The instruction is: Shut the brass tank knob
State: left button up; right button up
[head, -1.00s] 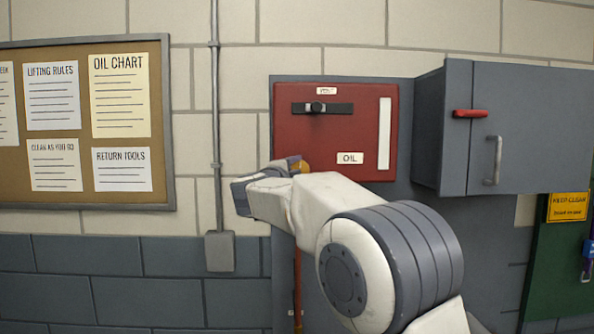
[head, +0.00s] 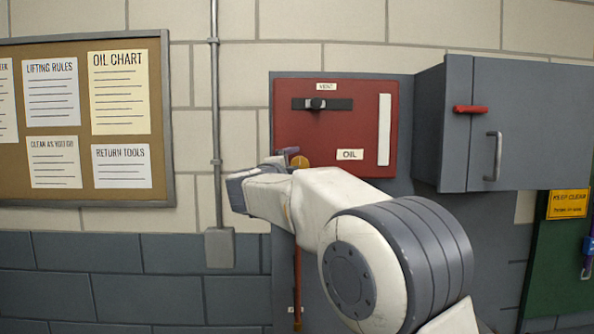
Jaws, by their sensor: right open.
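The brass knob (head: 300,161) shows as a small brass-coloured round part at the lower left of the red oil tank (head: 345,120), partly hidden behind my right arm. My right gripper (head: 285,155) is at the tank's lower left corner, just left of the knob. Only a bit of its grey fingers shows above the wrist; it is open. Whether it touches the knob cannot be seen. My left gripper is not in view.
The tank has a black slide with a knob (head: 317,103) under a vent label. A grey cabinet (head: 530,125) with a red latch juts out at the right. A copper pipe (head: 297,280) runs below the tank. A notice board (head: 170,130) hangs at the left.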

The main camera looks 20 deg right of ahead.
jog(key=b+v, duration=0.3)
jog(key=v, duration=0.6)
jog(key=shift+a+f, duration=0.1)
